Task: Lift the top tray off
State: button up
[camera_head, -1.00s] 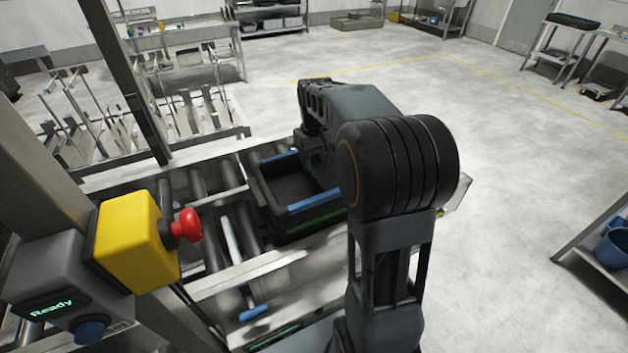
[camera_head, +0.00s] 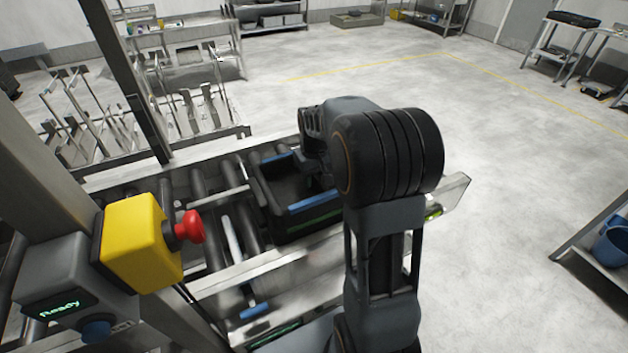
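A black tray (camera_head: 282,201) with blue strips on its rim and a green strip low on its near side sits on the roller conveyor (camera_head: 203,194). I cannot tell whether it is one tray or a stack. My gripper (camera_head: 318,184) is at the tray's right part, over or inside its opening. My own arm hides the tray's right end and most of the gripper. I cannot see the fingertips clearly, nor whether they touch the tray.
A yellow box with a red button (camera_head: 189,227) and a grey "Ready" panel (camera_head: 62,305) stand at the left, close to the conveyor. Metal racks (camera_head: 185,112) stand behind the conveyor. A blue bucket (camera_head: 612,243) sits on a shelf at right. The floor beyond is open.

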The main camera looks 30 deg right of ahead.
grip_shut()
jog(key=shift+r, duration=0.15)
